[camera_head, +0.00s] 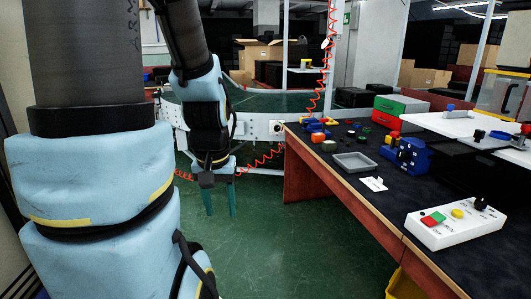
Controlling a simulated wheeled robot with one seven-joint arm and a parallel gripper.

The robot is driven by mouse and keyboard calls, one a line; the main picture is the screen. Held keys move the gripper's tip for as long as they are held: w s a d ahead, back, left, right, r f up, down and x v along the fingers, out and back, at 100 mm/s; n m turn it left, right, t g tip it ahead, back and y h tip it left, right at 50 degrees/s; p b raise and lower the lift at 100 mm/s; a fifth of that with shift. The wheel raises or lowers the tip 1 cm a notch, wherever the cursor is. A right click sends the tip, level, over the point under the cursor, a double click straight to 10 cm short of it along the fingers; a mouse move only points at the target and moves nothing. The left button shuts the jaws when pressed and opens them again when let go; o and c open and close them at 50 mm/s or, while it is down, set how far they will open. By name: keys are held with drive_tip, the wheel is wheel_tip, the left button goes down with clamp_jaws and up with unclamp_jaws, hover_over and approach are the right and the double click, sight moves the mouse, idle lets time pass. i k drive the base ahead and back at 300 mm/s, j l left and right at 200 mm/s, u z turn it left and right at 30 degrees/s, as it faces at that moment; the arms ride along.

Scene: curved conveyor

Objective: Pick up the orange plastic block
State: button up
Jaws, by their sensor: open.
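A small orange block (318,137) sits near the far left edge of the dark-topped workbench (345,195), among other small parts. My gripper (221,212) hangs pointing down at the left-middle of the picture, over the green floor. Its two teal fingers are apart with nothing visible between them. It is left of the bench, clearly away from the orange block and not touching it.
A grey tray (354,162) lies just right of the block. A blue device (408,156), a white card (374,184) and a white control box (455,224) stand on the bench. Behind runs a curved conveyor (270,101) with a coiled red hose.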

sight(316, 137)
drive_tip(key=i, duration=2.6)
drive_tip(key=i+j+z, duration=0.1)
drive_tip(key=i, duration=1.15)
drive_tip(key=i+z, duration=0.1)
drive_tip(key=z, duration=0.25)
drive_tip(key=i+z, duration=0.1)
drive_tip(key=z, duration=0.3)
drive_tip(key=j+z, duration=0.1)
drive_tip(key=z, duration=0.25)
drive_tip(key=i, duration=0.05)
